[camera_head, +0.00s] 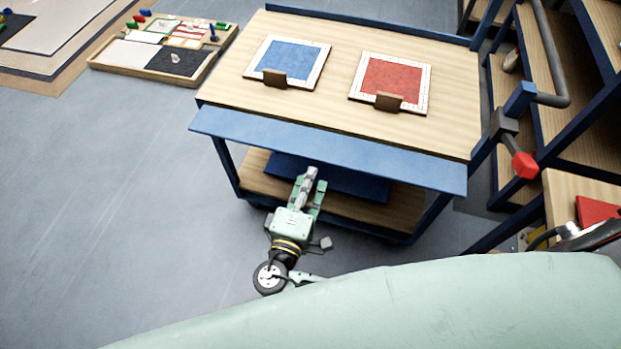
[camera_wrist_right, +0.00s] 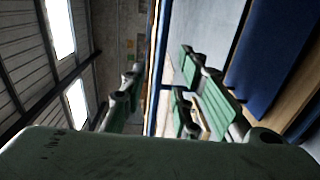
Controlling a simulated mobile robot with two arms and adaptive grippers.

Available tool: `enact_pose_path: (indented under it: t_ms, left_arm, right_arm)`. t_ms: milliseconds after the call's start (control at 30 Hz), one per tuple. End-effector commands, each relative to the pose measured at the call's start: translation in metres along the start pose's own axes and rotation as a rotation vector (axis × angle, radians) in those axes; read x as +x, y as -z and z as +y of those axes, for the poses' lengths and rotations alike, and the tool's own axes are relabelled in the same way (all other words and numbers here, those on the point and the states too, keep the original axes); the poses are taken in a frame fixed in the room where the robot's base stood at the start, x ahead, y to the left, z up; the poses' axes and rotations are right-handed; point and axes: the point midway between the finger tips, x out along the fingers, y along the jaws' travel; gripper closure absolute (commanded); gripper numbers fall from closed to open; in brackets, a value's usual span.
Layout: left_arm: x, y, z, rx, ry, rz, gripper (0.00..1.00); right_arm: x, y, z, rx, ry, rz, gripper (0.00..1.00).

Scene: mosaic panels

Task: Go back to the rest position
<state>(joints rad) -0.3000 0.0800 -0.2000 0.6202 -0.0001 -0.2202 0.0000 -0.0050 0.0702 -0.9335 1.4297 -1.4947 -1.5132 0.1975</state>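My right gripper (camera_head: 311,184) is green and grey and hangs in front of the cart, below its blue front edge. In the right wrist view (camera_wrist_right: 160,68) its fingers stand apart with nothing between them. A blue mosaic panel (camera_head: 290,55) with a white border lies on the left of the cart top. A red mosaic panel (camera_head: 392,77) with a white border lies on the right. Each has a small brown block at its near edge. The right gripper touches neither panel. My left gripper is not in view.
The wheeled cart (camera_head: 450,110) has a wooden top, blue frame and lower shelf just beyond my right gripper. Wooden shelving (camera_head: 550,70) with a red-ended handle (camera_head: 525,165) stands at the right. A tray (camera_head: 150,68) of small items lies at upper left. Grey floor (camera_head: 110,200) is clear at left.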

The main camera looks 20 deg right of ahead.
Motion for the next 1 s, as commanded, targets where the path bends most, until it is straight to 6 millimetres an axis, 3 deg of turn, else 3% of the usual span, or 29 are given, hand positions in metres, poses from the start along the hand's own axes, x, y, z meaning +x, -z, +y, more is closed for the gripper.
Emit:
enact_pose_path:
  t_ms: [300, 367, 433, 567, 733, 867, 1000]
  left_arm:
    - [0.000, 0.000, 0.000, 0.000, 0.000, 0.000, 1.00]
    - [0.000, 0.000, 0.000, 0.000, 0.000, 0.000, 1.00]
    - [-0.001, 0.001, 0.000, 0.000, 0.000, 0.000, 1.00]
    - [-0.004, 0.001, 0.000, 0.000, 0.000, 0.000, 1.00]
    - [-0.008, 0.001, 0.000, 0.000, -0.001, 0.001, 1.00]
    - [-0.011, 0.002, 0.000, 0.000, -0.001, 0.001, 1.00]
    - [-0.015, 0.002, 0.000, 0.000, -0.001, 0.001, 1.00]
  right_arm:
    - [0.001, 0.000, -0.001, -0.002, 0.003, 0.000, 0.72]
    - [0.002, -0.002, -0.008, -0.012, 0.019, 0.001, 0.72]
    - [0.005, -0.006, -0.027, -0.038, 0.070, 0.003, 0.72]
    - [0.011, -0.026, -0.097, -0.111, 0.261, 0.008, 0.72]
    - [-0.008, -0.079, -0.215, -0.155, 0.613, -0.008, 0.72]
    - [-0.047, -0.130, -0.293, -0.109, 0.883, -0.051, 0.72]
    - [-0.108, -0.188, -0.361, 0.037, 1.157, -0.142, 0.72]
